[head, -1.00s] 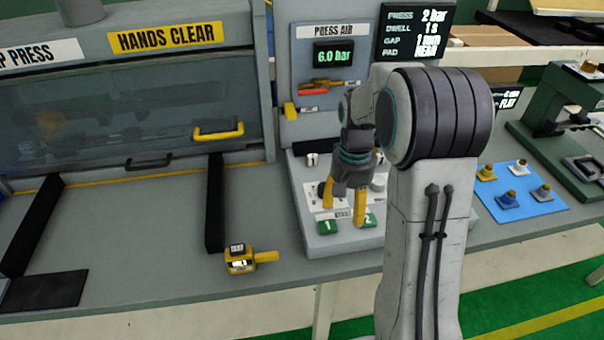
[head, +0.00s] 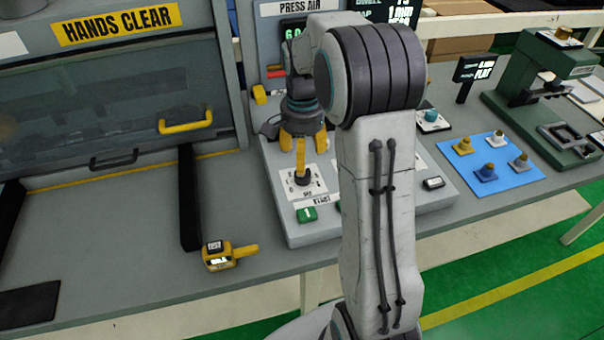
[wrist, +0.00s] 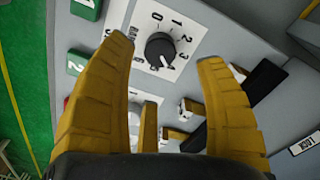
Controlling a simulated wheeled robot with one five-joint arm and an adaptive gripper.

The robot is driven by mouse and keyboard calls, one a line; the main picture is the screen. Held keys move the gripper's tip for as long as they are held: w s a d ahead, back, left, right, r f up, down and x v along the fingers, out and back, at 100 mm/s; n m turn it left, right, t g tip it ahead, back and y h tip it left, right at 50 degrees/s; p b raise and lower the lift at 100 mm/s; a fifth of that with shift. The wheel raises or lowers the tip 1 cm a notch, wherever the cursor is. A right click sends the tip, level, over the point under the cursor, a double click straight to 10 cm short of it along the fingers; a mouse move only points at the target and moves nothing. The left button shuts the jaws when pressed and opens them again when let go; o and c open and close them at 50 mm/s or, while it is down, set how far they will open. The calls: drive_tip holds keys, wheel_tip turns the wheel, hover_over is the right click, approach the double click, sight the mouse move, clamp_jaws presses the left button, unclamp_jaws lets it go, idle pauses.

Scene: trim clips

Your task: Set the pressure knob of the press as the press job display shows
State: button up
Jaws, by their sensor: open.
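The pressure knob (wrist: 160,47) is black, on a white dial plate marked BAR with numbers from 0 to 6. Its white pointer line appears to face about the 4. In the head view the knob (head: 303,178) sits on the press's sloped control panel, above green button 1. My gripper (head: 302,150) is open and empty, with yellow fingers just above and behind the knob. In the wrist view the knob shows between the open fingertips (wrist: 165,55), apart from them. The press job display (head: 392,12) is cut off at the top; its pressure line is out of view.
My arm hides part of the panel and the air readout. A yellow handheld tool (head: 220,256) lies on the bench at front left. A blue mat (head: 497,172) with several small fittings and a green machine (head: 540,90) stand to the right.

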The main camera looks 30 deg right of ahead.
sight(303, 177)
drive_tip(key=shift+f, duration=3.6)
drive_tip(key=shift+c, duration=0.4)
drive_tip(key=c, duration=1.1)
